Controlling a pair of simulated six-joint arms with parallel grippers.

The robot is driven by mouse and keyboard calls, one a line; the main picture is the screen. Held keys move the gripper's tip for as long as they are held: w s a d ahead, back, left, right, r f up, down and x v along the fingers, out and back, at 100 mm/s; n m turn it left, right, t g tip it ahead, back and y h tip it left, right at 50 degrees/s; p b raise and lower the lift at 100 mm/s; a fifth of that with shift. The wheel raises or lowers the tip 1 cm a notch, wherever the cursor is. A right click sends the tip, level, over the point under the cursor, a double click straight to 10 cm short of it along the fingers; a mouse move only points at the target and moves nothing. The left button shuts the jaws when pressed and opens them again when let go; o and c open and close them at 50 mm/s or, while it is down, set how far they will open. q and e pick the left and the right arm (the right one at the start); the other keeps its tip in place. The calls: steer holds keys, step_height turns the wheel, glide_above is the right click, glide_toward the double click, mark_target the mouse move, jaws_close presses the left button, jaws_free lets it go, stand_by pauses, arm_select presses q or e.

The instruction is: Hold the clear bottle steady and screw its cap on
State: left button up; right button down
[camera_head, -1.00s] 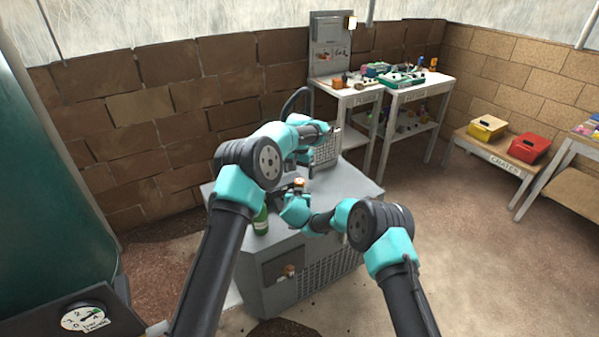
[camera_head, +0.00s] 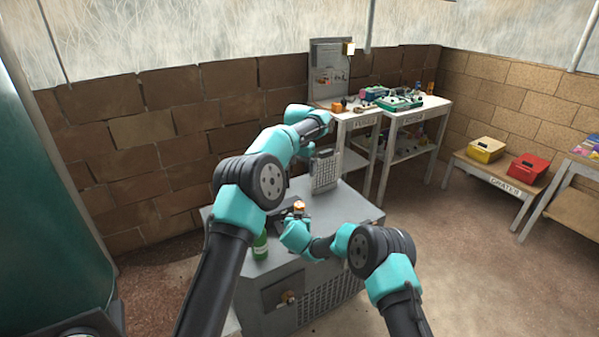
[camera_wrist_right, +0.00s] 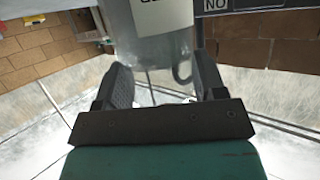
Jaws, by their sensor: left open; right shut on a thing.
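The clear bottle is mostly hidden behind my right gripper (camera_head: 297,221) in the head view; its orange-brown cap (camera_head: 299,206) shows at the top, upright, and appears seated on the neck. In the right wrist view the greyish see-through bottle (camera_wrist_right: 160,45) with a pale label stands between the two dark fingers of my right gripper (camera_wrist_right: 163,82), which is shut on it. My left gripper (camera_head: 307,148) is open, above and apart from the cap, and looks empty. How tightly the cap sits cannot be seen.
A green bottle (camera_head: 261,246) stands on the grey cabinet (camera_head: 345,205), left of my right gripper. A grey grille panel (camera_head: 325,170) rises at the cabinet's back. White workbenches (camera_head: 405,113) with clutter stand behind; yellow (camera_head: 486,150) and red (camera_head: 527,168) crates are at right.

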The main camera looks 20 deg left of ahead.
steer(key=shift+c, duration=0.6)
jaws_free()
steer(key=v, duration=1.7)
steer(key=shift+r, duration=0.15)
steer(key=shift+s, duration=0.15)
